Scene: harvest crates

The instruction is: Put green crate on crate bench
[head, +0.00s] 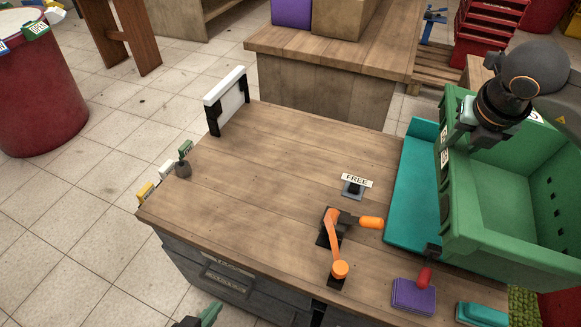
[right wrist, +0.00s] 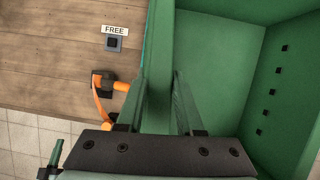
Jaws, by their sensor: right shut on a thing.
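The green crate (head: 500,253) is at the right of the head view, beside and partly over the teal mat (head: 405,215) on the near wooden bench (head: 270,190). My right gripper (head: 458,127) is shut on the crate's left wall. In the right wrist view, the green crate (right wrist: 225,65) has its wall between the two fingers of my right gripper (right wrist: 161,95). The crate's inside looks empty. I cannot tell whether its base touches anything. Only a tip of my left gripper (head: 205,315) shows at the bottom edge, so its jaws cannot be judged.
An orange-handled clamp (head: 335,240), a FREE sign (head: 356,181), a purple block (head: 413,294) and a teal block (head: 482,314) are on the near bench. Its left half is mostly clear. Another wooden bench (head: 330,75) behind carries boxes. A red barrel (head: 42,100) stands left.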

